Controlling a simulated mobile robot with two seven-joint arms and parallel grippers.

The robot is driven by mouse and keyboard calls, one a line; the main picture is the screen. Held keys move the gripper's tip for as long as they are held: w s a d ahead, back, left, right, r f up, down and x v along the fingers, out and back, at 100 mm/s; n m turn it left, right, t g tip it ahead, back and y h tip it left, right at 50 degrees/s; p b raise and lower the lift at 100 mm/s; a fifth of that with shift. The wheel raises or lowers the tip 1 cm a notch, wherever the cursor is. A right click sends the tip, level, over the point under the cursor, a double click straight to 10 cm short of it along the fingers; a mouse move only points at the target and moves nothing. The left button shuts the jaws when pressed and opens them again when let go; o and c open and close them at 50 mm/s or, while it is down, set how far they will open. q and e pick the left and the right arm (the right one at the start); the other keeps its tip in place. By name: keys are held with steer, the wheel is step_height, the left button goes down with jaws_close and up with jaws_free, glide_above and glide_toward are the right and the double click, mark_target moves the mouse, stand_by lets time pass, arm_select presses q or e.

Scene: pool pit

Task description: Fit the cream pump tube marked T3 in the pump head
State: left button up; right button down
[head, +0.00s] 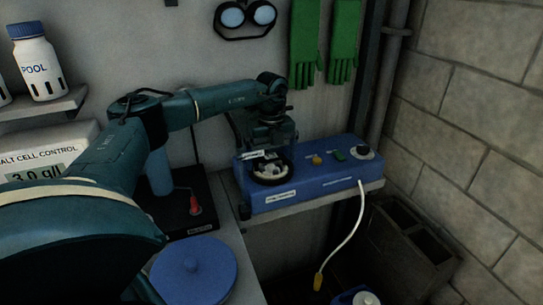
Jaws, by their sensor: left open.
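The blue pump box (315,184) sits on a ledge against the wall. Its round pump head (270,171), a dark ring with pale rollers inside, is at its left front. My left gripper (262,155) points down right above the pump head and hides its back part. The gripper is open; no tube shows between its fingers. A cream tube (352,225) hangs from the right front of the box and ends in a yellow tip (318,281). No T3 mark is readable on it, so I cannot tell if it is the one named. My right gripper is not in view.
A blue round lid (194,269) lies at the front. A black tray (182,205) with a red-topped item stands left of the pump. Hollow grey blocks (410,240) lie low at the right. Green gloves (305,45) and goggles (246,16) hang on the wall.

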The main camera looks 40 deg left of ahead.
mark_target(272, 158)
arm_select(q)
step_height(272, 158, up, 13)
steer(key=b, duration=0.1)
steer(key=shift+r, duration=0.15)
stand_by(0.3)
stand_by(0.5)
